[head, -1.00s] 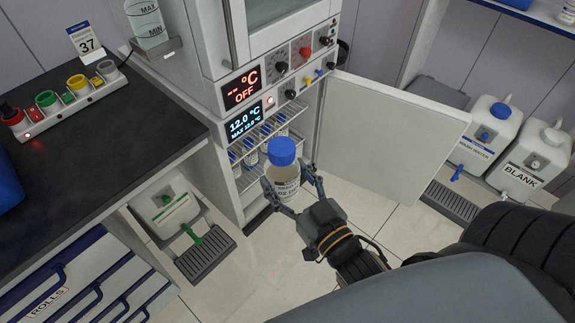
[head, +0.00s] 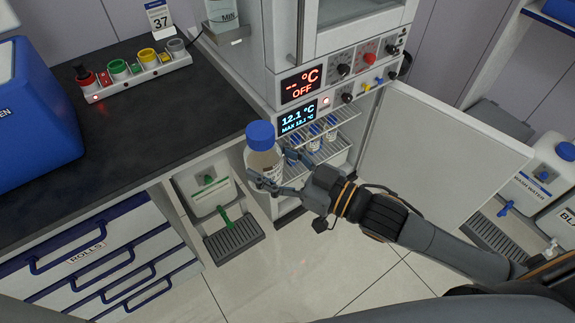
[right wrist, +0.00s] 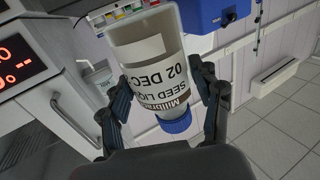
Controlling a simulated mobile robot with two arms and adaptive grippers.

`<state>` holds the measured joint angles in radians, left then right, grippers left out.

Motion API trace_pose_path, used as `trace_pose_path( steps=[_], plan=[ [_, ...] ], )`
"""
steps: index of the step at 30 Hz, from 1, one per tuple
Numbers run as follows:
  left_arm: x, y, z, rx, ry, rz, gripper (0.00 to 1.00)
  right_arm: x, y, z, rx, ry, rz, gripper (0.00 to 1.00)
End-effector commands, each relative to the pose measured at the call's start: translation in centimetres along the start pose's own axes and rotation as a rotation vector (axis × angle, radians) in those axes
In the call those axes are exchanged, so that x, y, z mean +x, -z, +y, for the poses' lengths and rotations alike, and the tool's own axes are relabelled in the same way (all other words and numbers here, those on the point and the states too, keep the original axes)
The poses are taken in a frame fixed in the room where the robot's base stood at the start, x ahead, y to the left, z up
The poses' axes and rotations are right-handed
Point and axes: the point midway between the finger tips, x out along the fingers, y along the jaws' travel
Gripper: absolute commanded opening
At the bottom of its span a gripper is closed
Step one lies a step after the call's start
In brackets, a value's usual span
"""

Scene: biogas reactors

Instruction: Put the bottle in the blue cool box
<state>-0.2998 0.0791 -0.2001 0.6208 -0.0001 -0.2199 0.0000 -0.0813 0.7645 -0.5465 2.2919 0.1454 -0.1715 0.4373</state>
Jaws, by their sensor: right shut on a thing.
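The bottle (head: 264,160) is clear with a blue cap and a white label. My right gripper (head: 268,183) is shut on it and holds it upright in the air, in front of the open cabinet and beside the bench edge. In the right wrist view the bottle (right wrist: 155,75) sits between both fingers, its label reading "SEED" and "02 DEC". The blue cool box (head: 38,120) stands on the black bench at the left, partly cut off by the picture edge. It also shows in the right wrist view (right wrist: 212,12). My left gripper is not in view.
The black bench top (head: 150,130) is clear between the cool box and the bench edge. The cabinet door (head: 430,150) stands open at the right, with several bottles on the shelf (head: 335,148) inside. Drawers (head: 100,265) lie below the bench.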

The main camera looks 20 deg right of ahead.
Motion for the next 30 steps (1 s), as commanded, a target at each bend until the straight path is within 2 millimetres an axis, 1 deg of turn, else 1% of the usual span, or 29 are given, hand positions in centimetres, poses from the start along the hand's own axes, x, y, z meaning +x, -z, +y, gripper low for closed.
trace_pose_path(
  steps=[1, 12, 21, 27, 28, 29, 30],
  plan=[
    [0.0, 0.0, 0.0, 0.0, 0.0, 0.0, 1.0, 0.5, 0.4, -0.1, -0.008, 0.027, 0.006, 0.14],
    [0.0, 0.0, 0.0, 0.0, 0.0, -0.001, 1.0, 3.1, 1.2, -1.1, -0.006, 0.186, 0.007, 0.14],
    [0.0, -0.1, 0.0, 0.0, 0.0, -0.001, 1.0, 4.7, 1.6, -1.8, -0.004, 0.287, 0.008, 0.14],
    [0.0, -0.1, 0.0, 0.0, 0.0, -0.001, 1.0, 5.2, 1.7, -2.0, -0.001, 0.321, 0.005, 0.14],
    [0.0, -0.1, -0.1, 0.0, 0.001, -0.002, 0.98, 5.2, 1.5, -2.0, 0.0, 0.323, 0.0, 0.14],
    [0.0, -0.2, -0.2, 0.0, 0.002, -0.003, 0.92, 5.2, 1.5, -2.0, 0.0, 0.325, 0.0, 0.14],
    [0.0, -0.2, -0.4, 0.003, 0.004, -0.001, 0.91, 5.3, 1.6, -2.0, 0.0, 0.327, 0.001, 0.14]
  ],
)
